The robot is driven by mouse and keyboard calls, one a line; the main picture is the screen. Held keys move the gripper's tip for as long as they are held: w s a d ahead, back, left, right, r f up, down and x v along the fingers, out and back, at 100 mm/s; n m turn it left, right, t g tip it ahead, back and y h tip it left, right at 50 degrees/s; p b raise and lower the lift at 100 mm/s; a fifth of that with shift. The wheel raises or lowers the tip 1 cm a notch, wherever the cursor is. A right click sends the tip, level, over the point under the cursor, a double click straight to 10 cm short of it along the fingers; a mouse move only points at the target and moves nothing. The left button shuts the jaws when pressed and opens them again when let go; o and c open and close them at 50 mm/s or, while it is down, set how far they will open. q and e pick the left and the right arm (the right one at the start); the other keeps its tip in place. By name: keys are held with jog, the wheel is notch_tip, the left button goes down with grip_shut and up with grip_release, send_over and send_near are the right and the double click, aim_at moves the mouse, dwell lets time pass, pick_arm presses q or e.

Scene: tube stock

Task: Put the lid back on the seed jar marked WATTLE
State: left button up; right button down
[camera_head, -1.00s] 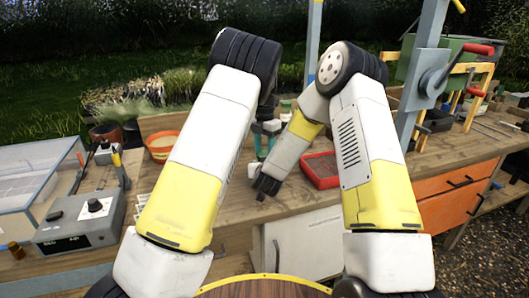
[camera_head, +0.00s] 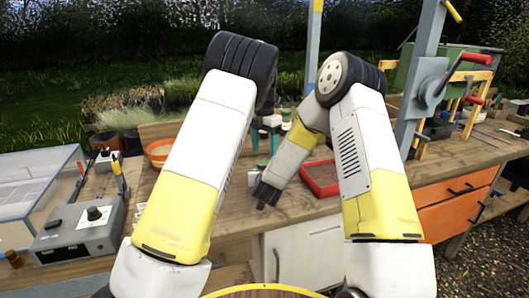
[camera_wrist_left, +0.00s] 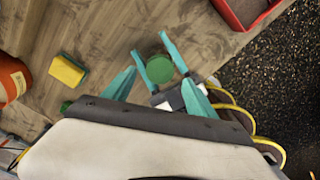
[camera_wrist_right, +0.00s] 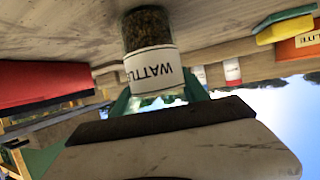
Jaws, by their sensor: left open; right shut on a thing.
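The WATTLE jar (camera_wrist_right: 150,52) is clear with dark seeds and a white label, upside down in the right wrist view. My right gripper (camera_wrist_right: 157,97) is shut on it, with a teal finger at each side. A round green lid (camera_wrist_left: 160,69) shows from above between the right gripper's fingers in the left wrist view, over the jar's place. I cannot tell if it is fully seated. My left gripper (camera_wrist_left: 158,80) is open, its fingers apart and clear of the lid. In the head view the left gripper (camera_head: 265,140) hangs above the jar (camera_head: 253,179), which is partly hidden.
A red tray (camera_head: 307,182) lies right of the jar on the bench. An orange bowl (camera_head: 158,152) and a grey device with a knob (camera_head: 80,236) stand to the left. A yellow-green sponge (camera_wrist_left: 67,70) lies near an orange pot (camera_wrist_left: 12,78). Bare wood surrounds the jar.

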aim_at(264, 162)
pick_arm(q)
notch_tip(264, 162, up, 4)
jog(key=n, duration=0.3)
jog(key=shift+f, duration=0.2)
jog(key=shift+f, duration=4.05)
grip_shut()
jog(key=m, duration=0.3)
